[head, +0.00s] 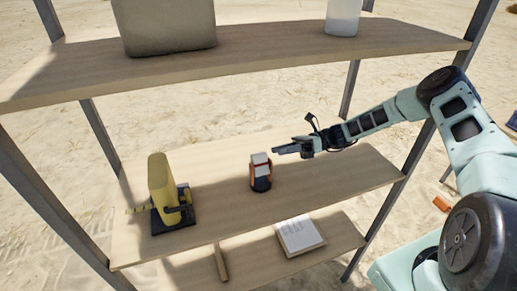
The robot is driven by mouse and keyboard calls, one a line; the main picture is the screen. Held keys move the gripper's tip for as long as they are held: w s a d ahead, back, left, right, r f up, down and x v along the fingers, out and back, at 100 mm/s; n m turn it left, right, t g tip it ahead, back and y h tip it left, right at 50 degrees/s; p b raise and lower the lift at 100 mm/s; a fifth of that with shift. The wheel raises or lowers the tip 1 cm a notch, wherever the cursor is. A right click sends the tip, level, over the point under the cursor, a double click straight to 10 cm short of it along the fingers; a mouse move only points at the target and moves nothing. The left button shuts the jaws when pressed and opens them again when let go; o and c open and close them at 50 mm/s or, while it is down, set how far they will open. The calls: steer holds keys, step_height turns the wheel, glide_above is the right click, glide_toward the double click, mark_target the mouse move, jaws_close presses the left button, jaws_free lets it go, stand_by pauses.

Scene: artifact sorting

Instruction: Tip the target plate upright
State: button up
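A yellow upright object on a black base (165,195) stands at the left of the middle shelf (325,185). The top shelf (270,55) holds a large beige block (165,25) and a white cylinder (343,17). Grey metal posts (50,205) frame the shelves. Sand lies around.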

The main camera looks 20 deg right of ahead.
mark_target(266, 154)
steer(key=a+p, duration=0.3)
steer(key=a, duration=0.4)
steer(key=shift+a+r, duration=0.15)
steer(key=shift+a, duration=0.45)
jaws_close()
